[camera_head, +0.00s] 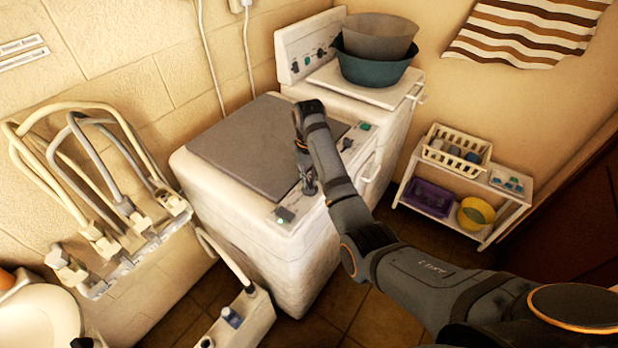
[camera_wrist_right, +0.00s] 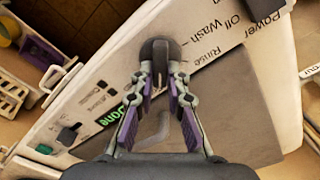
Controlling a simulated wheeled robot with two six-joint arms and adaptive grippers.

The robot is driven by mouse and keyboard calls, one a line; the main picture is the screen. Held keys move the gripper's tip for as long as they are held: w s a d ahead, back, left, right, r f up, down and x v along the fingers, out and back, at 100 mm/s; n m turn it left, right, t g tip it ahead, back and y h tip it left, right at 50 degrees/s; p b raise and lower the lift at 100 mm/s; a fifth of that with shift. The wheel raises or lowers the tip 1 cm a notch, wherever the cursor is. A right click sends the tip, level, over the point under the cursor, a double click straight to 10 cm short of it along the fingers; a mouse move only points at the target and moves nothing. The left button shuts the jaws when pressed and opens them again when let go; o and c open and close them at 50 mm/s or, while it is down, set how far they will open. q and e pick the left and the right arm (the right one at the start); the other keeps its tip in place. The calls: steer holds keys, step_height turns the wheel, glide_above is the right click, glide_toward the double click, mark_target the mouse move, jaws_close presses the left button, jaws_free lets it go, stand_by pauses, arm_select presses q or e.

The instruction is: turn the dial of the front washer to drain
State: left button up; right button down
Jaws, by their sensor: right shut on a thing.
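The front washer (camera_head: 205,180) is a white top-loader with a grey lid (camera_head: 255,145). Its control panel runs along the lid's right edge. In the right wrist view, my right gripper (camera_wrist_right: 161,80) is shut on a dark round dial (camera_wrist_right: 160,50), one finger on each side. Printed words "Power", "Off", "Wash" and "Rinse" show to the right of the dial. No "drain" label can be read, and where the dial points is unclear. My left gripper is not in view.
A second washer (camera_head: 378,150) stands behind, with stacked basins (camera_head: 372,72) on it. Another dark knob (camera_head: 347,145) sits farther along the front panel. Hoses and taps (camera_head: 100,230) are at the left. A low rack (camera_head: 405,180) with a basket (camera_head: 455,150) is at the right.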

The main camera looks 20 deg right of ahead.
steer(key=shift+r+m+p, duration=0.2)
steer(key=shift+m+p, duration=0.1)
steer(key=shift+p, duration=0.3)
steer(key=m+p, duration=0.3)
steer(key=p, duration=0.1)
steer(key=shift+d+p, duration=0.2)
steer(key=shift+p, duration=0.2)
steer(key=shift+f+m+p, duration=0.1)
steer(key=shift+m+p, duration=0.25)
steer(key=shift+m, duration=0.65)
steer(key=shift+s+d+f+m, duration=0.1)
steer(key=shift+m, duration=0.9)
steer(key=c, duration=1.3)
jaws_free()
steer(key=shift+c, duration=0.2)
